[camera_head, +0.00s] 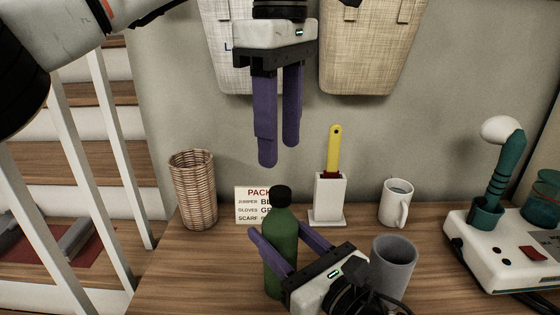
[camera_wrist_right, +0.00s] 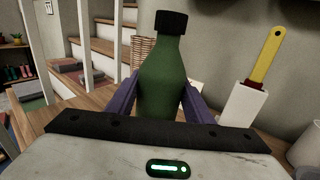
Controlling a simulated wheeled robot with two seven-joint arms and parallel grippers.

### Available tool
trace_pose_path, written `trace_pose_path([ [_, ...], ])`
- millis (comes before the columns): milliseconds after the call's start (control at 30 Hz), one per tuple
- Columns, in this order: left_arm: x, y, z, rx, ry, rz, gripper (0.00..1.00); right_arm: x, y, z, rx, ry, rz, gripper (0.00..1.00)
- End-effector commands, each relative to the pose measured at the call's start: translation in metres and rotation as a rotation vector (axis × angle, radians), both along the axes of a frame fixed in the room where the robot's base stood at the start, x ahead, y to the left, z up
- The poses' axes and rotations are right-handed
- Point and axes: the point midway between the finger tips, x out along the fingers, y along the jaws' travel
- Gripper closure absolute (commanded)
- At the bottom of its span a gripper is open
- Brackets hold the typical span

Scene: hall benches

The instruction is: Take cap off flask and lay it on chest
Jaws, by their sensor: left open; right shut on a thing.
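The green flask (camera_head: 281,240) stands upright on the wooden chest top (camera_head: 200,277). Its black cap (camera_head: 280,195) is on its neck, and the cap also shows in the right wrist view (camera_wrist_right: 171,23). My right gripper (camera_head: 280,232) is shut on the flask's body from the front right; its purple fingers lie on both sides of the flask (camera_wrist_right: 165,85) in the right wrist view. My left gripper (camera_head: 279,155) hangs above the flask, fingers pointing down, open and empty, with a gap between its fingertips and the cap.
A wicker basket (camera_head: 194,190) and a lettered card (camera_head: 252,205) stand behind the flask on the left. A white holder (camera_head: 328,198) with a yellow-handled tool (camera_head: 334,150), a white mug (camera_head: 396,203), a grey cup (camera_head: 393,262) and a white machine (camera_head: 500,245) stand right. The chest's front left is clear.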

Motion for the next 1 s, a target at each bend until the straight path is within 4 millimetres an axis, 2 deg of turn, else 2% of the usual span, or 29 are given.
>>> trace_pose_path([
  [167, -0.0007, -0.0005, -0.0001, 0.005, 0.000, -0.286, 0.55, 0.0000, -0.0001, -0.0004, -0.001, 0.001, 0.000, 1.00],
  [600, -0.0008, -0.0004, -0.0001, 0.003, 0.003, -1.177, 0.55, 0.0000, -0.0001, -0.0005, -0.001, 0.000, 0.000, 1.00],
  [800, -0.0001, 0.0000, 0.0000, 0.000, 0.001, -1.410, 0.55, 0.0000, -0.0001, -0.0005, -0.001, 0.000, 0.000, 1.00],
  [1000, 0.0000, 0.0004, -0.0070, 0.001, 0.002, -1.485, 0.55, 0.0000, -0.0002, -0.0006, -0.001, 0.000, 0.000, 1.00],
])
